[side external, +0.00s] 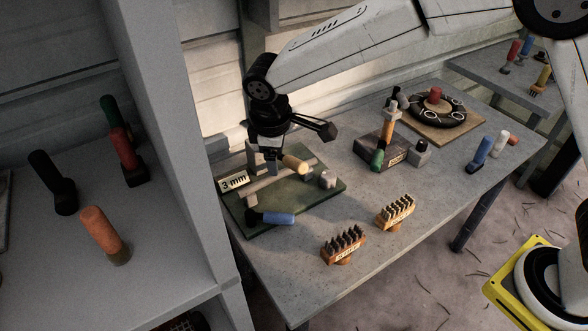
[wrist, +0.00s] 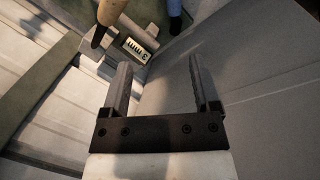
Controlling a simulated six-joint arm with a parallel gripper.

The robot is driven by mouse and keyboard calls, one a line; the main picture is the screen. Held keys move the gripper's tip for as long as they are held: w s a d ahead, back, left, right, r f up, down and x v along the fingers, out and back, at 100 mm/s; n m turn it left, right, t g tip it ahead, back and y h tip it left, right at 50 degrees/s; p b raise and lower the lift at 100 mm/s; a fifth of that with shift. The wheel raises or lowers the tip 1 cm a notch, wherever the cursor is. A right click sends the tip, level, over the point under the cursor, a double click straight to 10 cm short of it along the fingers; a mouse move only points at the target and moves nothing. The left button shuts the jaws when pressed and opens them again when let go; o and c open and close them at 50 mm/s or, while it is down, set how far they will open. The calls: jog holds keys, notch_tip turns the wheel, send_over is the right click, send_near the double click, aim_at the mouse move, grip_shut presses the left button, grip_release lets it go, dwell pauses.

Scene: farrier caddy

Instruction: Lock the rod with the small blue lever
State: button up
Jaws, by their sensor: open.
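The small blue lever (side external: 277,218) lies low at the front edge of a green board (side external: 325,190), with a dark part at its left end. Its blue handle (wrist: 174,6) also shows at the top of the wrist view. A pale bar that looks like the rod (side external: 262,190) runs across the board; its ends are hard to make out. A tan wooden handle (side external: 295,164) sits behind the bar, and also shows in the wrist view (wrist: 112,10). My gripper (side external: 263,162) is open and empty above the board's back left, apart from the blue lever. Its two fingers (wrist: 160,66) are spread wide.
A "3 mm" sign (side external: 233,181) stands at the board's left. A grey cabinet (side external: 190,130) rises close on the left. Two brushes (side external: 343,244) lie in front on the table. A dark block with handles (side external: 380,150) is to the right.

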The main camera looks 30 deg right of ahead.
send_over(280, 216)
jog(key=s, duration=0.1)
notch_tip(280, 216, down, 14)
jog(key=shift+a+r, duration=0.1)
jog(key=shift+a, duration=0.35)
jog(key=shift+w+d+f, duration=0.15)
jog(key=shift+w+f, duration=0.05)
jog(key=shift+f, duration=1.05)
jog(key=shift+w+d+f, duration=0.15)
jog(key=shift+d+f, duration=0.05)
jog(key=shift+f, duration=1.1)
jog(key=shift+w+d+f, duration=0.15)
jog(key=shift+w+f, duration=0.05)
jog(key=shift+f, duration=1.05)
grip_shut()
